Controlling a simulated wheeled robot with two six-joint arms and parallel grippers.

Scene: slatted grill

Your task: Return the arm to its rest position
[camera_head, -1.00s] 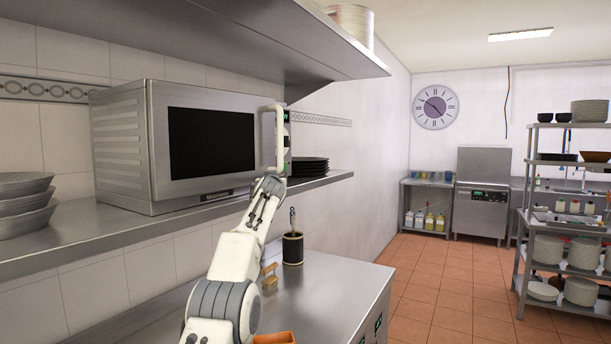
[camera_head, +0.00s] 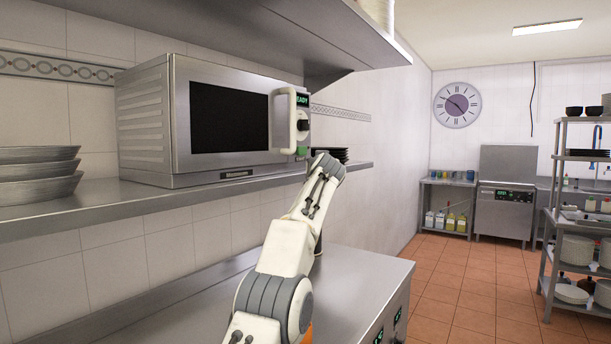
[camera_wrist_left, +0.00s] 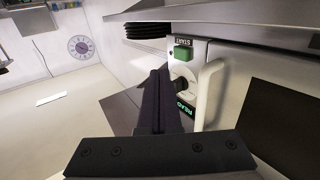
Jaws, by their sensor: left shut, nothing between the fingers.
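My left arm (camera_head: 290,250) rises from the bottom of the head view, with its wrist just below and right of the microwave's control panel. My left gripper's dark fingers (camera_wrist_left: 158,75) are shut and empty in the wrist view. They point toward the panel with the green START button (camera_wrist_left: 183,54), a knob and a lit READY display (camera_wrist_left: 184,107). In the head view the fingers cannot be made out behind the wrist. The microwave (camera_head: 145,125) stands on the shelf with its door shut and a pale vertical handle (camera_head: 284,120). My right gripper is not in view.
The steel shelf (camera_head: 60,215) under the microwave holds stacked plates (camera_head: 38,172) at left and dark plates (camera_head: 334,153) at right. An upper shelf (camera_head: 270,35) overhangs. A steel counter (camera_head: 190,310) lies below. Open tiled floor (camera_head: 450,270) is at right.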

